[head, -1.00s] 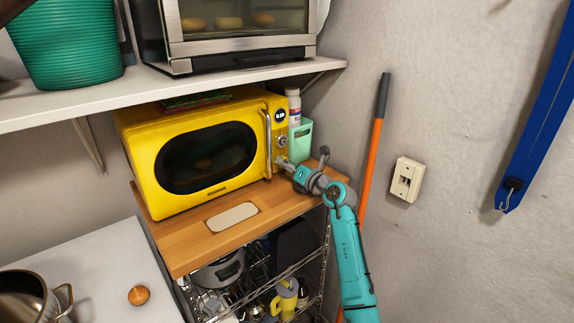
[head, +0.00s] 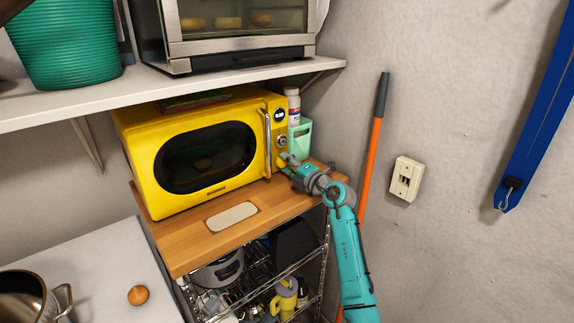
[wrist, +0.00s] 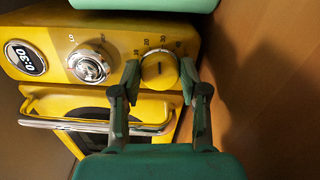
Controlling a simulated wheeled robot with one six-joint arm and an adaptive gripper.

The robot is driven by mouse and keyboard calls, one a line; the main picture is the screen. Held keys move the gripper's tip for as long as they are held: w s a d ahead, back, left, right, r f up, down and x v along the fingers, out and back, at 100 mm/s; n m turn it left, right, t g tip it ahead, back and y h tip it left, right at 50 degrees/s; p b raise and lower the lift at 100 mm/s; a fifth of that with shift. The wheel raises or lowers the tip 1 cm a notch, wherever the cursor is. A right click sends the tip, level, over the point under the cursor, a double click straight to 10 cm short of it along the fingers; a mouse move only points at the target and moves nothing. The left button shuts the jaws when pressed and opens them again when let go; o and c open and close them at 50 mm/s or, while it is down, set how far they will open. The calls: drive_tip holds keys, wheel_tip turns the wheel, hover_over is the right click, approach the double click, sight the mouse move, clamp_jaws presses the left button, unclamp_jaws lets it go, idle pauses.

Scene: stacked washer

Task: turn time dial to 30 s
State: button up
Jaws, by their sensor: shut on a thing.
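The yellow microwave (head: 178,118) stands on a wooden shelf, with its controls on the right of its front. In the wrist view, the yellow time dial (wrist: 158,73) has numbers around it, including 20 and 30, and a short dark mark on its face. My gripper (wrist: 160,71) has one finger on each side of this dial and is shut on it. The exact number the mark points to is hard to tell. The display (wrist: 25,58) reads 0:30. In the head view, my gripper (head: 285,160) covers the dial.
A chrome upper knob (wrist: 88,66) sits beside the time dial. The door handle (head: 267,145) runs left of the controls. A mint-green container (head: 301,137) and a white bottle (head: 293,100) stand right of the microwave. An orange pole (head: 371,170) leans on the wall.

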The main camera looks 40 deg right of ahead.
drive_tip(key=shift+m, duration=0.6)
drive_tip(key=o, duration=1.1)
drive_tip(key=s, duration=1.2)
drive_tip(key=shift+d, duration=0.2)
